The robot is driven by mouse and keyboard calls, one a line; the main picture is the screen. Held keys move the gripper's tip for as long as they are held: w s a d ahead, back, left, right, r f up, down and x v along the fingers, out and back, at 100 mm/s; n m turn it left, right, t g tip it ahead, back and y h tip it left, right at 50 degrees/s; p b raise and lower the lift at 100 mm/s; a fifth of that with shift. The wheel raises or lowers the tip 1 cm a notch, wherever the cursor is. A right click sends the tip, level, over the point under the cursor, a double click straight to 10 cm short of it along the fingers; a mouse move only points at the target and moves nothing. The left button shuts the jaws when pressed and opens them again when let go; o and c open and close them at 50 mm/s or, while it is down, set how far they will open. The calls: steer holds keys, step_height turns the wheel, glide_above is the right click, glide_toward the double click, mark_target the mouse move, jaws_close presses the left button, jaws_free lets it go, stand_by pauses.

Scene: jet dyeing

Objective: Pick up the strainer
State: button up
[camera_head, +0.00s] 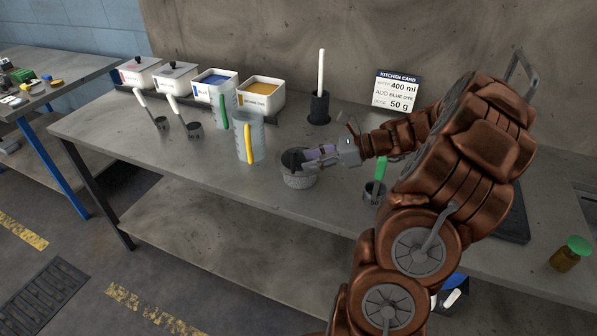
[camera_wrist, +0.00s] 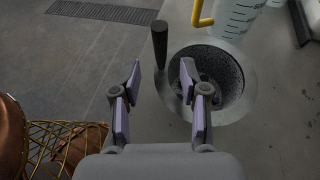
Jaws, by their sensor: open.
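The strainer appears to be the round grey speckled basket (camera_head: 299,179) near the middle of the bench's front part. In the wrist view its speckled inside (camera_wrist: 228,68) lies within a pale rim, and a dark upright handle (camera_wrist: 160,45) rises at its left. My gripper (camera_head: 312,153) is just above the basket in the head view and partly covers it. In the wrist view my gripper (camera_wrist: 160,78) is open. The handle lies ahead of the gap between its fingers, and the right finger overlaps the basket opening. I cannot tell whether either finger touches anything.
A clear beaker with a yellow handle (camera_head: 248,142) stands left of the basket. A small cup with a green handle (camera_head: 376,187) stands at its right. Behind are a dark holder with a white rod (camera_head: 320,106), a recipe card (camera_head: 397,91) and several bins. The bench front-left is clear.

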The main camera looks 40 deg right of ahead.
mark_target(293, 173)
steer(key=shift+w+a+p, duration=0.3)
steer(key=shift+w+a, duration=0.1)
steer(key=shift+a, duration=0.05)
steer(key=x, duration=0.1)
steer(key=p+x, duration=0.1)
steer(key=x, duration=0.1)
steer(key=shift+w+a+r, duration=0.2)
steer(key=shift+a+r, duration=0.05)
steer(key=shift+w+a+f, duration=0.2)
steer(key=shift+w+f, duration=0.05)
steer(key=shift+w, duration=0.05)
steer(key=shift+c, duration=0.3)
jaws_close()
